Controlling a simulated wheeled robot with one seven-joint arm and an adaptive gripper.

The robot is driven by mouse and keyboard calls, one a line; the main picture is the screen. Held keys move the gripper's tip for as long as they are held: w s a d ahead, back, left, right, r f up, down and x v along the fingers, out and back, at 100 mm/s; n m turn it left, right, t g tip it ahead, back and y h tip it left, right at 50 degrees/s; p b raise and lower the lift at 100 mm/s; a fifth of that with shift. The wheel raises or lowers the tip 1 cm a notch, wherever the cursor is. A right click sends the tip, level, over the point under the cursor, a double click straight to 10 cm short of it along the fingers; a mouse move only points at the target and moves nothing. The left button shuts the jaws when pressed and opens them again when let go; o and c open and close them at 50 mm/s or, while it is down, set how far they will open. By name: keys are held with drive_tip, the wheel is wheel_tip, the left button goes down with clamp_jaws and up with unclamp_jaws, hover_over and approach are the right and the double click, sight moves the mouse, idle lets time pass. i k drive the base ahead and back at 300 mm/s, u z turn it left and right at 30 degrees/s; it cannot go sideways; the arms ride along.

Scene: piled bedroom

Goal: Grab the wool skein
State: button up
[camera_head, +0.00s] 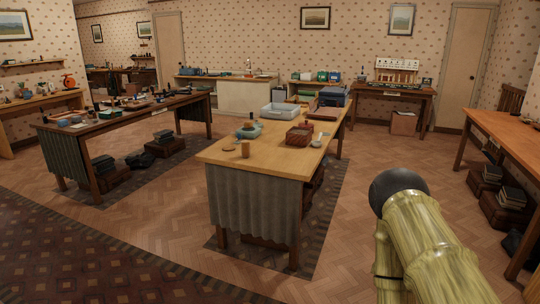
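I cannot make out a wool skein for certain; things on the tables are small at this distance. On the near wooden table (273,157) there is a pale blue rounded item (249,132) with something dark on top. A short tan cylinder (245,149) stands in front of it, near the table's front left. Either could be yarn or a spool; I cannot tell. My arm, streaked yellow-green with a dark round end, rises at the lower right, apart from the table in the picture. My gripper's fingers do not show.
The near table also holds a reddish-brown box (299,135), a grey tray (279,111) and a blue bin (333,97). A cluttered long table (90,129) stands left. An orange-brown table (510,135) stands right, with dark boxes beneath. Parquet floor between the tables is open.

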sight(245, 147)
drive_tip(key=u, duration=0.25)
drive_tip(key=i, duration=1.7)
drive_tip(key=u, duration=0.35)
